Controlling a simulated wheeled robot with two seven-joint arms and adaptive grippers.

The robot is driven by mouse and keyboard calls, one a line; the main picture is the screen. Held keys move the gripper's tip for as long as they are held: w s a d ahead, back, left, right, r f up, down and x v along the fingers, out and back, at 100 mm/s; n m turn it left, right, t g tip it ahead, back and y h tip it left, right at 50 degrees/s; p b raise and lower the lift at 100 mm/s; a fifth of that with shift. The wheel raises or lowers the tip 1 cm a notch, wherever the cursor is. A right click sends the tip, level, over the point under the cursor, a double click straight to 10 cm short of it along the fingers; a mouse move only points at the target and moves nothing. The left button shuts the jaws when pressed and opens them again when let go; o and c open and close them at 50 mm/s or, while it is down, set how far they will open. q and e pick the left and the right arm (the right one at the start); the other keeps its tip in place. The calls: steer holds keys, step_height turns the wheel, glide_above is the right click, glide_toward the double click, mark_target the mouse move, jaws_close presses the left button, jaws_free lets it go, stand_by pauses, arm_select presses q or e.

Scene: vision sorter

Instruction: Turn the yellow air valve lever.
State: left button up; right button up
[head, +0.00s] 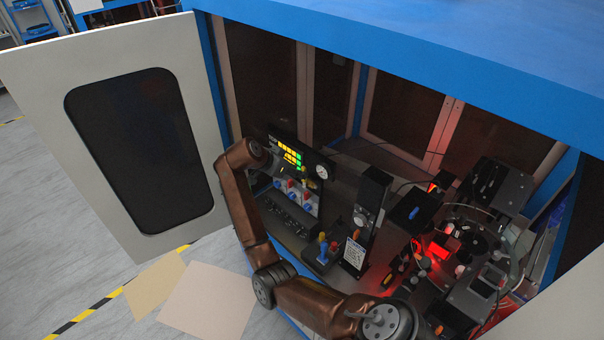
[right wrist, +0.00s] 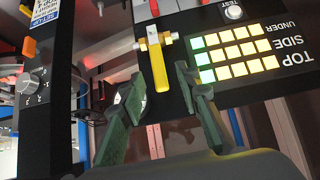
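The yellow air valve lever (right wrist: 159,66) sits on a dark control panel, on a brass-coloured fitting with pale ends. In the head view it is a small yellow spot (head: 304,171), partly lost against the gripper. My right gripper (right wrist: 157,78) is open, with its two green fingers spread. In the right wrist view the lever's end lies between the fingertips, with gaps on both sides and no clear contact. In the head view my right gripper (head: 284,168) is dark and small, in front of the panel. My left gripper is not in view.
Lit yellow and green indicators (right wrist: 235,54) and a white TEST button (right wrist: 233,12) are close to the lever. A round gauge (head: 322,171) is beside the panel. A dark upright post (head: 371,205) stands right of it. An open cabinet door (head: 55,95) is at left.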

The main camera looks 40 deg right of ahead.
steer(key=v, duration=0.7)
steer(key=shift+r, duration=0.1)
stand_by(0.4)
